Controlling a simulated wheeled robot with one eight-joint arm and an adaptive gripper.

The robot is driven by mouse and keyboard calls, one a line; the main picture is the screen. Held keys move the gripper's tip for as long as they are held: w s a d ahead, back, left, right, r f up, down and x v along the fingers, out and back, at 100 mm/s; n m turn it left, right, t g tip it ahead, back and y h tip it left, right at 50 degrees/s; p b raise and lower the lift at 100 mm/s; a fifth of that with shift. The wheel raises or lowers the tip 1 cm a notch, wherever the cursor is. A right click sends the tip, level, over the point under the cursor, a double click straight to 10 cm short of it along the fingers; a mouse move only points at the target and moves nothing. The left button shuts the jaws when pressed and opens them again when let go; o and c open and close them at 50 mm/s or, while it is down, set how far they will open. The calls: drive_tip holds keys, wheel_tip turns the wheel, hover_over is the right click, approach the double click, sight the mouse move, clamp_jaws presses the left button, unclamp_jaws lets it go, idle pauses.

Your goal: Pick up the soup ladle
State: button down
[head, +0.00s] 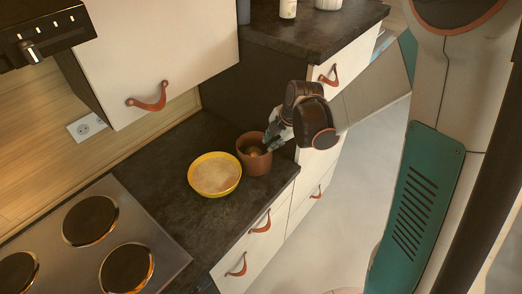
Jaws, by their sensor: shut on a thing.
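A brown pot (256,163) stands on the dark counter. A small brassy shape (254,152) shows inside it, which looks like part of the soup ladle; the rest of the ladle is hidden or too small to tell. My gripper (268,146) reaches in from the right, low at the pot's right rim. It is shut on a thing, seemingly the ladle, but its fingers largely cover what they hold. I cannot tell whether the fingers touch the pot.
A yellow bowl (215,174) with a pale inside stands close left of the pot. A cooktop (150,236) lies at the lower left. A wall cabinet (160,60) hangs above the counter. A higher counter (310,28) with containers is behind. Drawers with leather pulls (262,222) face the floor.

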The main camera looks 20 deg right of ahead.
drive_tip(key=shift+r, duration=0.1)
wheel_tip(320, 180, up, 20)
drive_tip(key=p, duration=0.3)
drive_tip(key=shift+s+a, duration=0.1)
drive_tip(key=shift+a, duration=0.05)
idle(0.6)
